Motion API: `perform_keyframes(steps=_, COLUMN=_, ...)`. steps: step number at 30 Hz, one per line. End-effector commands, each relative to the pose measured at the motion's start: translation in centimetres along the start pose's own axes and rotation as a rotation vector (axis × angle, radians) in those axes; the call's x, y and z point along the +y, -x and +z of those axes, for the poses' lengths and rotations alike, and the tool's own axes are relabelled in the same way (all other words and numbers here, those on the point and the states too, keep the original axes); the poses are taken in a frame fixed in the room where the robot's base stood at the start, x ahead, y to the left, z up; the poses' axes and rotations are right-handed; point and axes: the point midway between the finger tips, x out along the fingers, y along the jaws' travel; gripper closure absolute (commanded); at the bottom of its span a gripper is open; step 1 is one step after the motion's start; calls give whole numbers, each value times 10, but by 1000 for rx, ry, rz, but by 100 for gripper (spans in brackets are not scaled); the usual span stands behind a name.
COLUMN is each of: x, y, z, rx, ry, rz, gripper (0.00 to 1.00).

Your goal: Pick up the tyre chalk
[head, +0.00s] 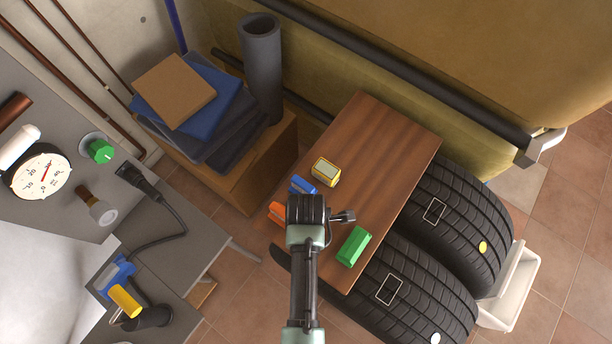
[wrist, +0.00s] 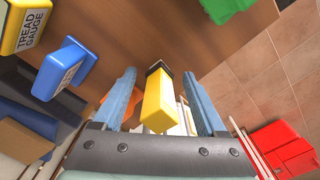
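A yellow stick with a dark far end, which looks like the tyre chalk (wrist: 158,103), shows between my fingers in the wrist view. I see no label on it. My gripper (wrist: 162,100) is open, with a finger on each side and visible gaps to the stick. I cannot tell how far the stick lies below the fingers. In the head view my gripper (head: 306,212) is over the near part of the wooden board (head: 385,150) and hides the stick.
A yellow tread gauge (head: 326,171), a blue labelled item (head: 302,186) and an orange item (head: 277,213) are close by on the board. A green block (head: 354,246) lies to the right. Tyres (head: 460,210) support the board. A red object (wrist: 283,150) shows low right.

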Motion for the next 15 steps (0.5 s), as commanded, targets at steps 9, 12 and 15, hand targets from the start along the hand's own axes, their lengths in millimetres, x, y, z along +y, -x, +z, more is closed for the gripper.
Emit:
perform_keyframes(steps=9, x=0, y=0, z=0, rx=0, ry=0, rz=0, gripper=83)
perform_keyframes(steps=12, x=0, y=0, z=0, rx=0, ry=0, rz=0, gripper=100)
perform_keyframes(steps=15, x=0, y=1, z=0, rx=0, ry=0, rz=0, gripper=100)
